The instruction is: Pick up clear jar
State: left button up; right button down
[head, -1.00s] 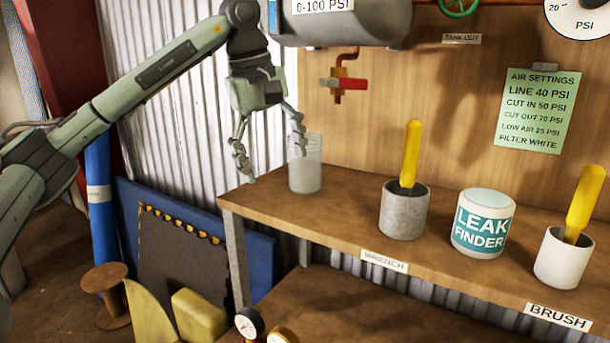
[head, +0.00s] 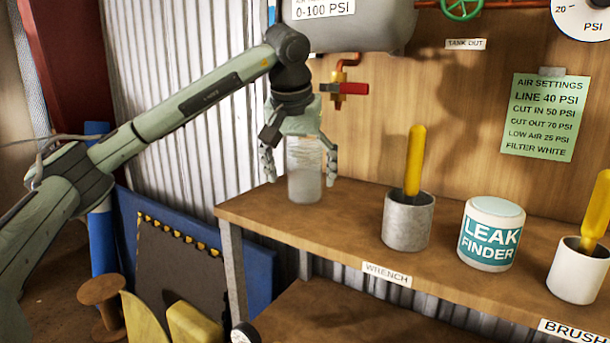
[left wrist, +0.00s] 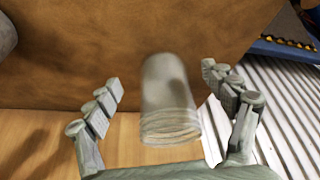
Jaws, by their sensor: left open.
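The clear jar (head: 305,172) stands upright near the left end of the wooden shelf (head: 330,215). It looks translucent and whitish. My left gripper (head: 300,172) is open above and around it, with one finger on each side of the jar. In the left wrist view the jar (left wrist: 167,100) sits between the two spread fingers of my left gripper (left wrist: 163,88), with gaps visible on both sides. My right gripper is in neither view.
A grey cup with a yellow-handled tool (head: 408,220) stands right of the jar. Farther right are the Leak Finder tub (head: 490,233) and a white cup with a yellow-handled brush (head: 580,270). A grey tank (head: 350,28) and a red-handled valve (head: 345,88) are above and behind.

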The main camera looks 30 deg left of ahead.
aim_at(305, 178)
pick_arm(q)
jog(key=w, duration=0.1)
jog(key=w+a, duration=0.1)
jog(key=w, duration=0.1)
jog(key=shift+r, duration=0.1)
jog(key=x, duration=0.2)
jog(key=shift+w+a+f, duration=0.1)
jog(key=shift+w+f, duration=0.05)
jog(key=shift+f, duration=0.05)
jog(key=shift+w+f, duration=0.15)
jog(key=shift+f, duration=0.2)
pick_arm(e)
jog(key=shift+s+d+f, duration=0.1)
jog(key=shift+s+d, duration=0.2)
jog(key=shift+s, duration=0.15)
pick_arm(q)
jog(key=c, duration=1.3)
jog(key=shift+r, duration=0.15)
